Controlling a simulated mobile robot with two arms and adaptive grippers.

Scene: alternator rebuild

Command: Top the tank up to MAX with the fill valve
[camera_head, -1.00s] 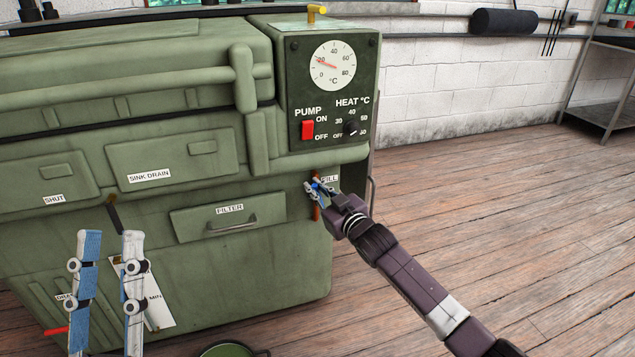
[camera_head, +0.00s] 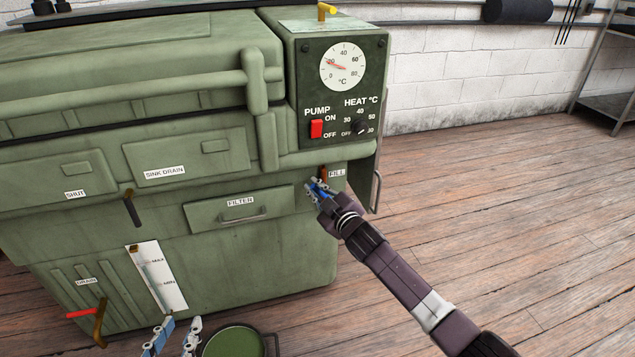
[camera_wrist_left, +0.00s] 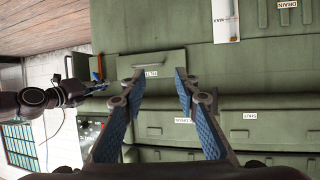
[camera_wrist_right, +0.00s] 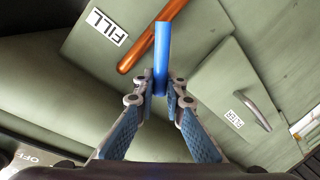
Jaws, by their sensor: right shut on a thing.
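The green tank cabinet (camera_head: 290,265) has a copper pipe (camera_head: 324,174) by the FILL label (camera_head: 336,173). My right gripper (camera_head: 316,188) is shut on the blue fill valve handle (camera_wrist_right: 161,62), just below that pipe. The right wrist view shows the handle between the fingertips, beside the copper pipe (camera_wrist_right: 150,40). The white level gauge (camera_head: 172,285) with MAX and MIN marks is on the cabinet front; its level is too small to read surely. My left gripper (camera_head: 172,335) is low in front of the cabinet. It is open and empty in the left wrist view (camera_wrist_left: 160,75).
A red DRAIN handle (camera_head: 80,313) is at the lower left. A green round pan (camera_head: 230,343) is on the floor before the cabinet. The FILTER drawer (camera_head: 240,210) and the pump and heat panel (camera_head: 340,90) are near my right arm. Floor at right is clear.

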